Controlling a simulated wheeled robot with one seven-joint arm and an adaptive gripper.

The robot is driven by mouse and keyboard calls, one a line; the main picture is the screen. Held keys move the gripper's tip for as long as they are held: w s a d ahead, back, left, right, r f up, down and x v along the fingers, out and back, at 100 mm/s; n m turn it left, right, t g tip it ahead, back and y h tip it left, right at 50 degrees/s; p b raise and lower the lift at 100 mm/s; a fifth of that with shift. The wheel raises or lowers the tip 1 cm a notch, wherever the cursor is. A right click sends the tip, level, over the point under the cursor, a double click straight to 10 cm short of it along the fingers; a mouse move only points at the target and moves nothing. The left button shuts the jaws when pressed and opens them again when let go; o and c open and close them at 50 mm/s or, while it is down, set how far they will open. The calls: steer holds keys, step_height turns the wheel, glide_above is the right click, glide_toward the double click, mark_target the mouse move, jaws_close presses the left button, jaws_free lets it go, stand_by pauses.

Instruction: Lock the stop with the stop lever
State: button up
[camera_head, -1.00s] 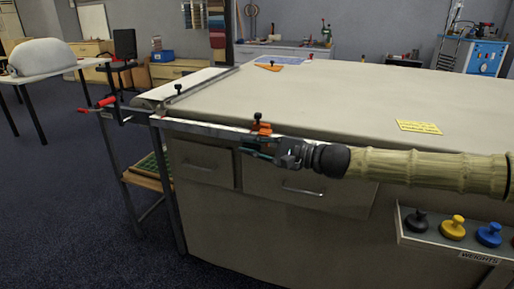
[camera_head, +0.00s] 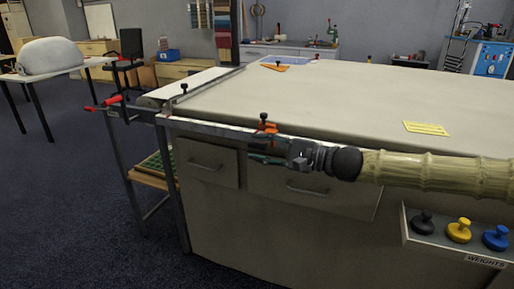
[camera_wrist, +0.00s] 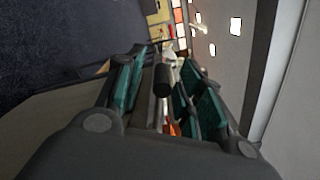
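The orange stop (camera_head: 267,127) sits on the metal rail (camera_head: 215,127) along the table's front edge, with a black knob (camera_head: 264,116) standing upright above it. Which part is the stop lever is not clear in the head view. My gripper (camera_head: 255,158) is just below the stop, in front of the drawers. In the wrist view its teal fingers (camera_wrist: 163,95) are apart.
The cloth table (camera_head: 340,100) is mostly clear, with a yellow note (camera_head: 426,128) on it. A red-handled crank (camera_head: 110,101) is at the rail's left end. Drawers (camera_head: 310,190) lie under the rail. A weights shelf (camera_head: 455,248) holds black, yellow and blue weights at the lower right.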

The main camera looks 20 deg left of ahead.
steer(key=d, duration=1)
steer(key=shift+w+d, duration=0.15)
steer(key=shift+d, duration=0.1)
